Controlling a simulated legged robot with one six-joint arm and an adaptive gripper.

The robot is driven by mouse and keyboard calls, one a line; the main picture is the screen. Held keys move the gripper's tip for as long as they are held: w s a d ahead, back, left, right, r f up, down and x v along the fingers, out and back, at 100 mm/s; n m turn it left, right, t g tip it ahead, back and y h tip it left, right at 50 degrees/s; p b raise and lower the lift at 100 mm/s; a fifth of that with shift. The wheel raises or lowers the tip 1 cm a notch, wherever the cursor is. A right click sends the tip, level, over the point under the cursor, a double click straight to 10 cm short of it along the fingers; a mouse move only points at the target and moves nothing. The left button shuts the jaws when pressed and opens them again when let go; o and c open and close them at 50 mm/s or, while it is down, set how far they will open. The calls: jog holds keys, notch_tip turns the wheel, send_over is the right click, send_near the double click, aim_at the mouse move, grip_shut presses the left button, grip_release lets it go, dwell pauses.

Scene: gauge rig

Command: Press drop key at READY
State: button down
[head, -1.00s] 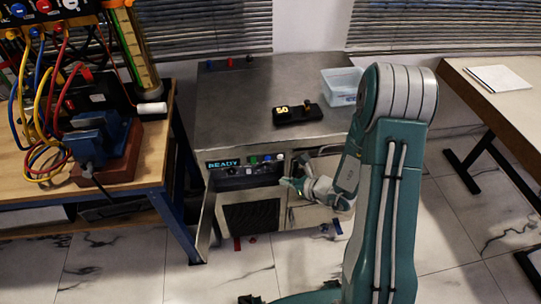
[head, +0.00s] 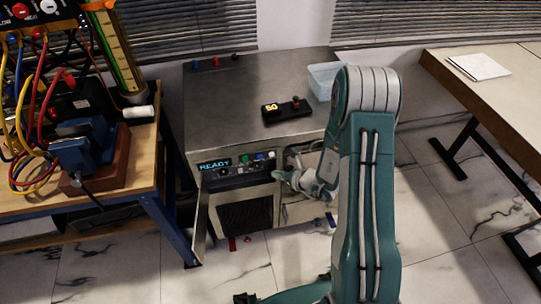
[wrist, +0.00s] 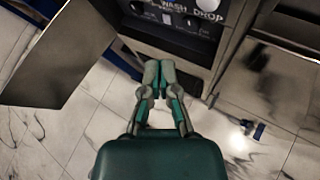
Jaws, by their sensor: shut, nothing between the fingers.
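The metal cabinet (head: 225,100) has a front panel with a lit display (head: 214,164) reading READY. Small coloured keys and knobs, including a green one (head: 244,159), sit right of the display. In the wrist view, the panel carries the labels WASH and DROP (wrist: 208,16), with a pale round key (wrist: 208,4) just above DROP. My gripper (head: 278,176) is in front of the panel's right end, lower than the keys. In the wrist view, its fingers (wrist: 158,68) are together and empty, apart from the panel.
An open cabinet door (wrist: 60,55) stands left of my gripper. A black block marked 50 (head: 287,111) and a clear bin (head: 322,80) are on the cabinet top. A cluttered bench (head: 140,170) stands left, a table (head: 500,95) right. Small red and blue pieces lie on the floor.

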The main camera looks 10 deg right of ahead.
aim_at(266, 157)
jog(key=shift+w+d, duration=0.15)
jog(key=shift+w, duration=2.45)
jog(key=shift+d, duration=0.1)
jog(key=shift+w+r, duration=0.1)
jog(key=shift+w, duration=0.25)
jog(key=shift+w, duration=0.4)
jog(key=shift+s, duration=0.85)
